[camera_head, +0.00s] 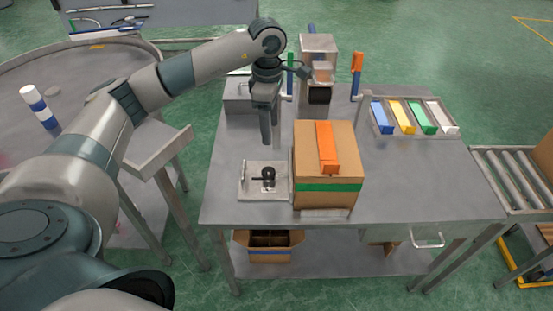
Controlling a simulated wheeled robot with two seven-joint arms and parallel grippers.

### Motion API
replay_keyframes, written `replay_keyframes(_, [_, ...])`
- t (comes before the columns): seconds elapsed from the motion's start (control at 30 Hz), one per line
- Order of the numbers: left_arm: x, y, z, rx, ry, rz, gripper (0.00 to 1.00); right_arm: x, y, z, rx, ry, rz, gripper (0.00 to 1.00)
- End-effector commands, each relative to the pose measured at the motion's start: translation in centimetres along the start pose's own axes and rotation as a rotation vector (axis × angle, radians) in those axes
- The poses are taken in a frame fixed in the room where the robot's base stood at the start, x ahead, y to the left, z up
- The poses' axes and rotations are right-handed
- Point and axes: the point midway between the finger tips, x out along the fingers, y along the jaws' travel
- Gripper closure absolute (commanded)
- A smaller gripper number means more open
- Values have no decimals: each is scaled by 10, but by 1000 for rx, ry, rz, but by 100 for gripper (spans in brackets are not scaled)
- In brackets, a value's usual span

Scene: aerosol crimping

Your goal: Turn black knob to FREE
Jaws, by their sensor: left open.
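The black knob (268,174) sits on a light square plate (247,184) on the table, left of the cardboard box. Its lettering is too small to read, so its setting cannot be told. My left gripper (268,138) points down above the knob, a short way behind and over it. It is open, with nothing between its fingers, and it appears apart from the knob. My right gripper is not in view.
A cardboard box (310,199) with an orange block (327,147) on top stands close right of the plate. A crimping machine (318,50) stands behind. A tray (455,131) holds coloured blocks. The table's front right (420,195) is clear.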

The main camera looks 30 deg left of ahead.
Motion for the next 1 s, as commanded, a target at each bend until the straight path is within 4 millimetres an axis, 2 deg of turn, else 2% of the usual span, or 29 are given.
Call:
replay_keyframes(0.17, [-2,2,-5,-3,16,4,48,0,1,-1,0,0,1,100])
replay_keyframes(0.43, [-1,1,-4,-2,14,3,48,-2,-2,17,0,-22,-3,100])
replay_keyframes(0.57, [2,1,-4,-3,15,2,48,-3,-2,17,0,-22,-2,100])
replay_keyframes(0.77, [20,1,-5,-2,15,0,48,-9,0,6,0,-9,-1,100])
replay_keyframes(1.0, [57,0,-6,-3,16,-2,48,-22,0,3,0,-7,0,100])
